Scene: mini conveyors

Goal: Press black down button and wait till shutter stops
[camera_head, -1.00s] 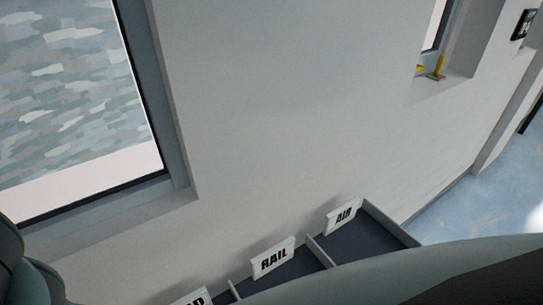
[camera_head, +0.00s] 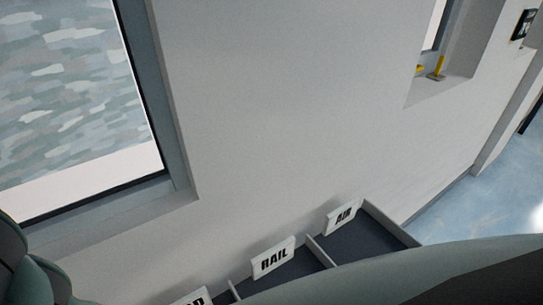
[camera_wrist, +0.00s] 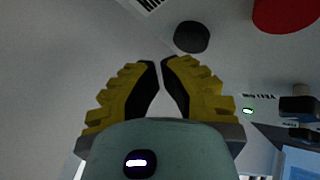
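A black round button (camera_wrist: 191,37) shows in the wrist view, just beyond and slightly right of my fingertips. My gripper (camera_wrist: 159,63) has yellow ribbed fingers with dark pads. Its tips come together almost touching, with a narrow gap lower between the fingers, and nothing is held. The tips look close to the button, but I cannot tell whether they touch it. A large red round part (camera_wrist: 286,12) is at the upper right, cut off by the frame. I cannot make out the shutter in either view. My gripper is not in the head view.
In the head view, a bin tray (camera_head: 392,222) along the wall carries labels RAIL (camera_head: 273,259) and AIR (camera_head: 342,216); another label is partly cut off. A window (camera_head: 177,190) is at left. Blue floor (camera_head: 475,205) is open at right. A device (camera_wrist: 298,105) sits right in the wrist view.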

